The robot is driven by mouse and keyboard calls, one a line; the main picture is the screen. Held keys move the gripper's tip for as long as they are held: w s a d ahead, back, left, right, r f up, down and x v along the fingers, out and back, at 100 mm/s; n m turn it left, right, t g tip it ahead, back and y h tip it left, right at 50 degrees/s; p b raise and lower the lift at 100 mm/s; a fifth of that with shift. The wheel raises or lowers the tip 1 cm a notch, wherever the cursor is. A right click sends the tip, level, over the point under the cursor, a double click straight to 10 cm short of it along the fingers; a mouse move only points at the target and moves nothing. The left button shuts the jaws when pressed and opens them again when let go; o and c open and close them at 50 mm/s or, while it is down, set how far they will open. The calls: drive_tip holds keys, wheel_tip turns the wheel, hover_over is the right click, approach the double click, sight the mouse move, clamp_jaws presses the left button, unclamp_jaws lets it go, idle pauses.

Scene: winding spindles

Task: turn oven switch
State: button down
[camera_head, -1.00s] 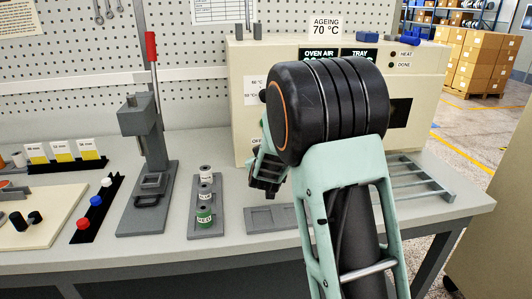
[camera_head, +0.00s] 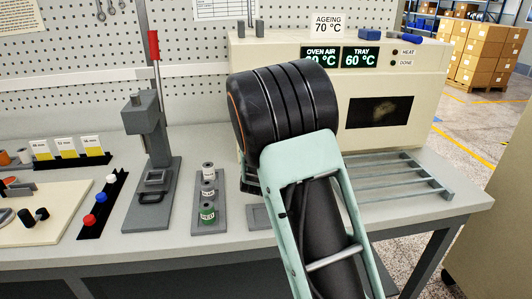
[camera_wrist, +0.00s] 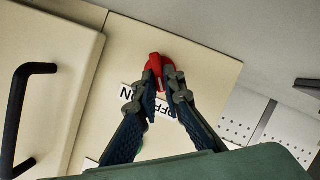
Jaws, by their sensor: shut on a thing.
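The cream oven (camera_head: 420,85) stands at the back right of the bench. In the wrist view, a red switch (camera_wrist: 155,66) sits on the oven's cream front panel (camera_wrist: 205,75), beside a white label (camera_wrist: 135,98) with partly hidden lettering. My gripper (camera_wrist: 160,82) is shut on the red switch, with its dark fingers on either side of it. In the head view my arm's big black joint hides the switch and most of the gripper. The oven displays (camera_head: 341,56) are lit; the tray one reads 60 °C, the oven air one is partly covered.
A dark handle (camera_wrist: 25,115) is beside the panel in the wrist view. An empty grey rack (camera_head: 390,178) lies before the oven. Left of my arm stand a spindle holder (camera_head: 208,228) and a press with a red-handled lever (camera_head: 153,45).

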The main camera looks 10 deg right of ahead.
drive_tip(key=c, duration=2)
unclamp_jaws()
drive_tip(key=shift+c, duration=0.2)
drive_tip(key=shift+s, duration=0.1)
drive_tip(key=v, duration=1.2)
